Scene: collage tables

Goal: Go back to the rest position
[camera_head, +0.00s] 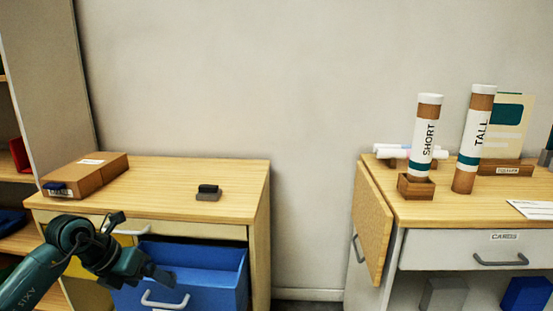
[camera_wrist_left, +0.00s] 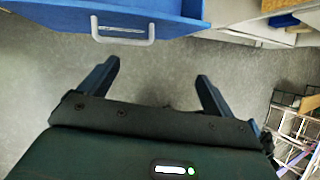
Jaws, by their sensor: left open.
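My left gripper (camera_head: 150,272) is in front of the left cabinet, close to the blue drawer (camera_head: 212,262), which is pulled open. In the left wrist view its two fingers (camera_wrist_left: 156,85) are spread apart with only grey floor between them. The drawer front with its pale handle (camera_wrist_left: 123,30) shows above the fingers in that view. The inside of the drawer that I can see looks empty. My right gripper is in neither view.
The left cabinet top holds a brown box (camera_head: 98,172) and a small dark block on a grey base (camera_head: 208,193). The right cabinet holds the SHORT tube (camera_head: 425,130) and TALL tube (camera_head: 473,140). A gap separates the cabinets. A wire rack (camera_wrist_left: 295,130) stands at lower right.

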